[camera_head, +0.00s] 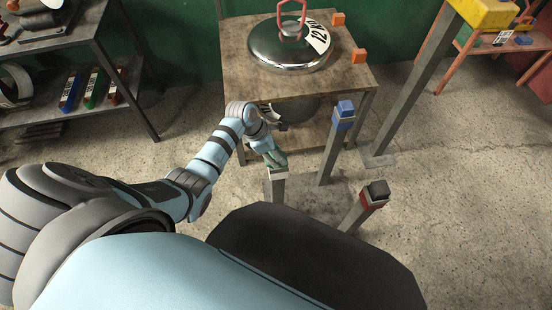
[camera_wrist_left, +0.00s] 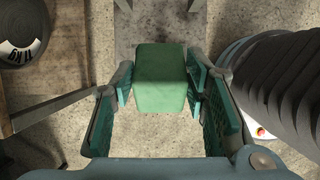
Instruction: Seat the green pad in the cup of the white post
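The green pad (camera_head: 279,160) is at the top of the white post (camera_head: 278,174), right over its pale cup. My left gripper (camera_head: 268,149) reaches down to it from the upper left. In the left wrist view the green pad (camera_wrist_left: 160,80) lies between the two teal-lined fingers (camera_wrist_left: 160,90), which press against its left and right sides. The cup is hidden under the pad in that view. I cannot tell whether the pad's underside rests in the cup or sits just above it. My right gripper is in neither view.
A post with a blue pad (camera_head: 345,108) stands behind to the right. A red-topped post with a dark pad (camera_head: 378,188) stands nearer right. A wooden table (camera_head: 240,75) bears a metal lid (camera_head: 290,48). A round weight (camera_wrist_left: 22,35) is at the wrist view's left.

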